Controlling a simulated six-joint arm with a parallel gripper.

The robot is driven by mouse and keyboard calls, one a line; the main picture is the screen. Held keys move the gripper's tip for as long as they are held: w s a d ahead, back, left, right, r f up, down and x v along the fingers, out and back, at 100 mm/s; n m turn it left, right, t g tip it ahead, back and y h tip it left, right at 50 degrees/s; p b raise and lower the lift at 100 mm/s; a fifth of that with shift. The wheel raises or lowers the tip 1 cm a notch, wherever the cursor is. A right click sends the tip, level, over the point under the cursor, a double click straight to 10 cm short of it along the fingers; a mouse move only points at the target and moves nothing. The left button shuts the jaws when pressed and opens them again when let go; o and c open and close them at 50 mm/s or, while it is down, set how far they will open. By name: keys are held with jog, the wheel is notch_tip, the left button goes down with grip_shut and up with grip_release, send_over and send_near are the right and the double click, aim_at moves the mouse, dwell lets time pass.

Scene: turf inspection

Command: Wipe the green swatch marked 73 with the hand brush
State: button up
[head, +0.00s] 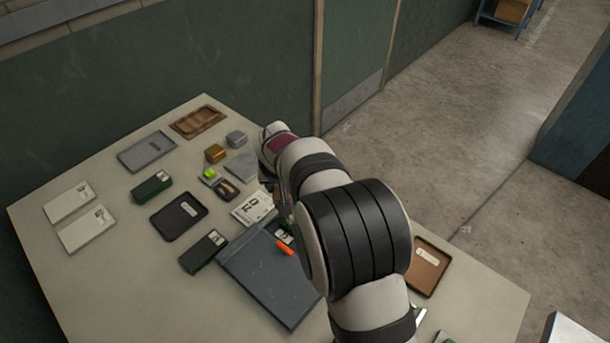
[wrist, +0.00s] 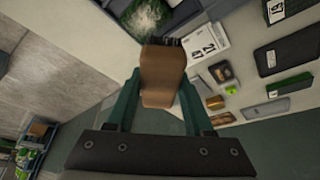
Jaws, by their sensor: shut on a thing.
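My gripper (wrist: 158,88) is shut on the hand brush (wrist: 163,72), a brown wooden block with dark bristles (wrist: 168,41) at its far end. Beyond the brush in the wrist view lies a green turf swatch (wrist: 148,16) with pale, whitish material over it. The brush is close to the swatch in the picture; I cannot tell whether the bristles touch it. No number 73 is readable. In the head view my arm hides the brush and most of the area around the gripper.
A dark grey board (head: 262,280) with an orange marker (head: 285,248) lies left of my arm. A brown tray (head: 440,262) is at right.

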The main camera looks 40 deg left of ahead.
jog(key=shift+d+f, duration=0.1)
jog(key=shift+f, duration=3)
jog(key=shift+d+f, duration=0.4)
jog(key=shift+w+d+r, duration=0.1)
jog(key=shift+d+r, duration=0.05)
jog(key=shift+d, duration=1.15)
jog(key=shift+d+r, duration=0.15)
jog(key=shift+d, duration=1.15)
jog(key=shift+w+d, duration=0.1)
jog(key=shift+w, duration=0.25)
jog(key=shift+w+a, duration=0.1)
jog(key=shift+a, duration=0.2)
jog(key=shift+a+r, duration=0.15)
jog(key=shift+a, duration=1.15)
jog(key=shift+a+r, duration=0.1)
jog(key=shift+a, duration=1.5)
jog(key=shift+w+d, duration=0.2)
jog(key=shift+d, duration=0.25)
jog(key=shift+w+d, duration=0.2)
jog(key=shift+d, duration=2.5)
jog(key=shift+r, duration=0.35)
jog(key=shift+w, duration=0.1)
grip_shut()
jog(key=shift+r, duration=2.95)
